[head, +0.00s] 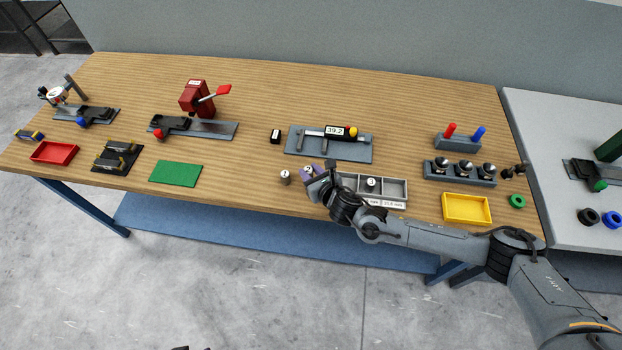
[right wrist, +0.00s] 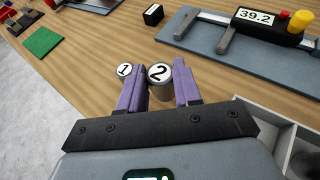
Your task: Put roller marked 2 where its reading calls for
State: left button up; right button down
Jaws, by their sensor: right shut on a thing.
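Roller marked 2 (right wrist: 160,74) is a short grey metal cylinder with a white numbered top. It stands upright between the purple fingers of my right gripper (right wrist: 159,90), which is shut on it. In the head view this gripper (head: 311,172) is just left of the grey sorting tray (head: 405,190), and I cannot tell whether the roller touches the table. Roller marked 1 (right wrist: 124,70) stands upright beside it to the left. A measuring gauge (head: 335,132) behind them displays 39.2. The tray has open compartments, with a roller (head: 371,183) in one; its front labels are too small to read surely. My left gripper is out of view.
A small black block (head: 275,136) lies left of the gauge. A green mat (head: 175,173) is farther left, with bare table between. Right of the tray are a yellow tray (head: 466,208) and a rack of dark-topped pieces (head: 460,174). My right arm crosses the table's front edge.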

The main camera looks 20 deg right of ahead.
notch_tip(320, 180, down, 3)
jog(key=shift+f, duration=0.25)
jog(key=shift+f, duration=0.1)
jog(key=c, duration=0.8)
grip_release()
